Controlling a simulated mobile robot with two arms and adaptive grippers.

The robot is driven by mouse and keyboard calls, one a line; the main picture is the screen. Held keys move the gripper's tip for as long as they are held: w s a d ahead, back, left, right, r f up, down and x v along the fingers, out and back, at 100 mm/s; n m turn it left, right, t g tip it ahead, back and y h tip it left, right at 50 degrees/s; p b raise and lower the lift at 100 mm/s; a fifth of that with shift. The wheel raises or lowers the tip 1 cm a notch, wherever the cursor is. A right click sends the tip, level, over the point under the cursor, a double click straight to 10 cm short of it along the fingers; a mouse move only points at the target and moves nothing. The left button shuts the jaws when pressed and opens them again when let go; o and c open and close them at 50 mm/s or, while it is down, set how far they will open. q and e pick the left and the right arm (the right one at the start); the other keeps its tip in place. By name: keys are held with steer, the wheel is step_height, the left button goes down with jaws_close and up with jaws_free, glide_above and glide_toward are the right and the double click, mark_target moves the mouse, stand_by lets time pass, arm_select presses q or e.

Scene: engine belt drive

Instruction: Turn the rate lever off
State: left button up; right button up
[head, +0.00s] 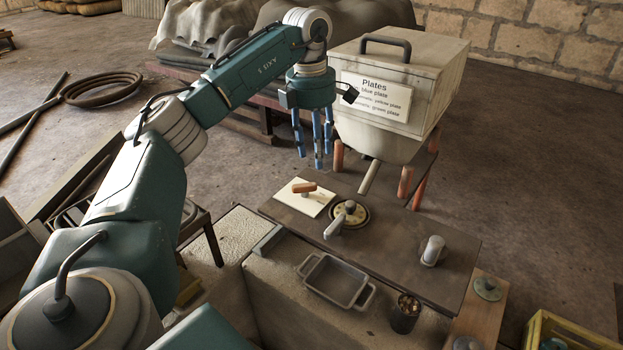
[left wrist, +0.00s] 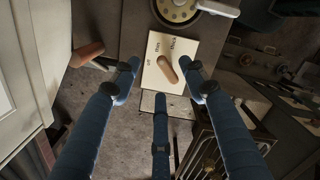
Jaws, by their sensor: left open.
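The rate lever (head: 304,187) has a short orange-brown handle and sits on a pale card (head: 314,208) at the left end of the dark bench top. In the left wrist view the lever (left wrist: 167,69) lies slanted on the card (left wrist: 184,48), which reads "off", "thin" and "thick". I cannot tell which end of the handle is the pointer. My left gripper (head: 314,152) hangs above and behind the card, its blue fingers pointing down. In the left wrist view the open fingers (left wrist: 160,82) spread around the lever's picture, empty. My right gripper is in neither view.
A round dial with a pale handle (head: 338,222) is right of the card. A grey hopper labelled "Plates" (head: 400,85) stands close behind. A grey tray (head: 335,281), a dark cup (head: 405,313) and a grey knob (head: 433,250) are further right or in front.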

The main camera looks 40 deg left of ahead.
mark_target(304, 184)
arm_select(q)
steer(key=shift+g+y, duration=0.3)
steer(key=a+f, duration=0.1)
steer(key=f, duration=0.2)
steer(key=s+f+p, duration=0.1)
steer(key=f, duration=0.1)
steer(key=a+f+p, duration=0.1)
steer(key=f, duration=0.2)
steer(key=shift+s+a+f, duration=0.3)
steer(key=shift+s, duration=0.05)
steer(key=shift+f, duration=0.45)
steer(key=shift+n, duration=0.3)
jaws_close()
